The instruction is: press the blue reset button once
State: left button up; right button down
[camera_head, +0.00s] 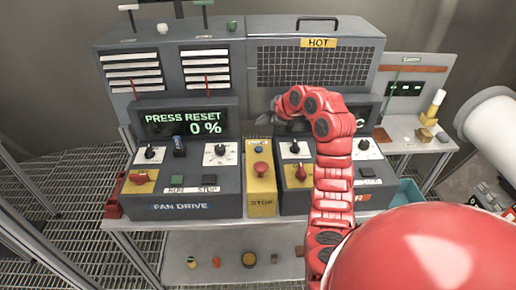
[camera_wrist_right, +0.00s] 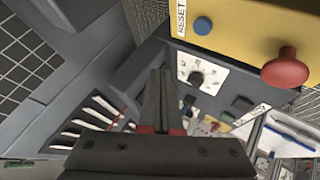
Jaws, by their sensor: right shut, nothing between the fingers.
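The blue reset button (camera_head: 259,149) is a small round button near the top of the yellow box, above a red mushroom button (camera_head: 260,169). In the right wrist view the blue button (camera_wrist_right: 203,26) sits on the yellow face beside the word RESET. My right gripper (camera_head: 275,108) is small and partly hidden by my red arm in the head view. It is above and slightly right of the blue button in the picture. In the right wrist view its dark fingers (camera_wrist_right: 161,78) are together and empty, apart from the button. My left gripper is not in view.
The FAN DRIVE console (camera_head: 185,207) stands left of the yellow box; its screen (camera_head: 187,121) reads PRESS RESET 0 %. Another console is on the right, partly behind my arm. A mesh-fronted HOT unit (camera_head: 318,65) rises behind. A lower shelf (camera_head: 210,255) holds small items.

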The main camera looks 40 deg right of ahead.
send_over(262, 150)
notch_tip(262, 150, down, 5)
jog(key=shift+f, duration=0.15)
jog(key=shift+f+b, duration=0.75)
jog(key=shift+f, duration=0.1)
jog(key=shift+f+b, duration=0.4)
jog(key=shift+f, duration=0.05)
jog(key=shift+w, duration=0.1)
dwell(0.9)
jog(key=shift+f+b, duration=0.4)
jog(key=shift+b, duration=0.4)
